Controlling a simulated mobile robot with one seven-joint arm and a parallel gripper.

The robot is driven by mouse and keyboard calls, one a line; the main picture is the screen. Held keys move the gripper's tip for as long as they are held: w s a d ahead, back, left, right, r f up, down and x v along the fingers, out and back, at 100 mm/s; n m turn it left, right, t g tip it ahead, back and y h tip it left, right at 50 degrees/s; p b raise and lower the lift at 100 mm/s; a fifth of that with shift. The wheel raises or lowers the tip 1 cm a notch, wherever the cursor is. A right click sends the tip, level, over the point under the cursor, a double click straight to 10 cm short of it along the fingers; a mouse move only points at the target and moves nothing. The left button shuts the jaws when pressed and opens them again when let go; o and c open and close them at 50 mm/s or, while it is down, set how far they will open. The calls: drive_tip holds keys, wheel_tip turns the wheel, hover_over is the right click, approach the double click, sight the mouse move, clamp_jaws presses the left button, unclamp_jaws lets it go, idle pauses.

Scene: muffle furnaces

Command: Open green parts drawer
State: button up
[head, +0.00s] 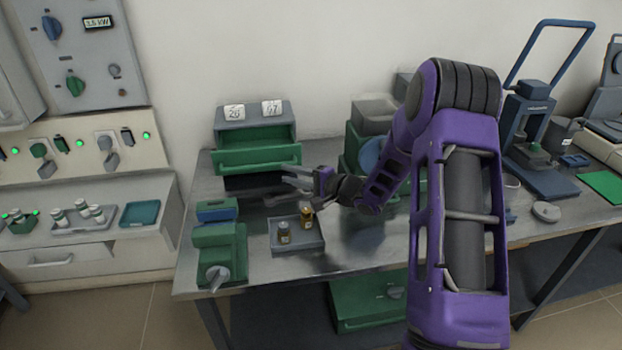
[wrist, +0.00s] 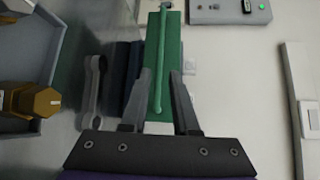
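The green parts drawer (head: 257,158) is in a small grey-topped cabinet (head: 256,112) at the back left of the bench. Its green front stands out from the cabinet, with a strip of the inside showing above it. My gripper (head: 285,177) is just in front of the drawer, at its lower right in the head view. In the wrist view the two fingers of my gripper (wrist: 163,80) are apart. The green drawer front and its long green handle bar (wrist: 161,58) appear between them. I see no finger clearly touching the handle.
A grey tray (head: 318,243) with small bottles lies on the bench before the cabinet. A green vise-like device (head: 219,253) and a blue box (head: 216,210) stand to its left. A wrench-like tool (wrist: 92,90) lies beside my gripper.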

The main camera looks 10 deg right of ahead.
drive_tip(key=v, duration=0.6)
drive_tip(key=shift+s+d, duration=0.25)
drive_tip(key=shift+s, duration=0.05)
